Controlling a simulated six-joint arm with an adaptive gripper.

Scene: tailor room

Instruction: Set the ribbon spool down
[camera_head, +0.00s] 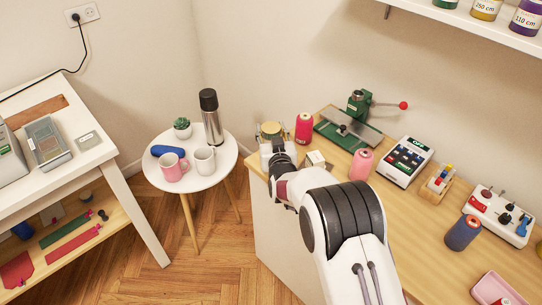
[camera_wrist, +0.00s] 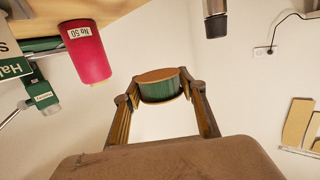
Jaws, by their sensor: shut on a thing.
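The ribbon spool (camera_wrist: 160,88) is a green roll with wooden ends. My gripper (camera_wrist: 160,96) is shut on it, one finger on each side, in the wrist view. In the head view the spool (camera_head: 270,129) shows beyond my gripper (camera_head: 272,141), at the left end of the wooden worktop (camera_head: 406,229). My wrist hides much of the spool's lower side there. I cannot tell whether it touches the worktop.
A red thread cone (camera_head: 304,127) stands just right of the spool. A round white table (camera_head: 214,180) with a flask (camera_head: 211,117) and mugs stands left.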

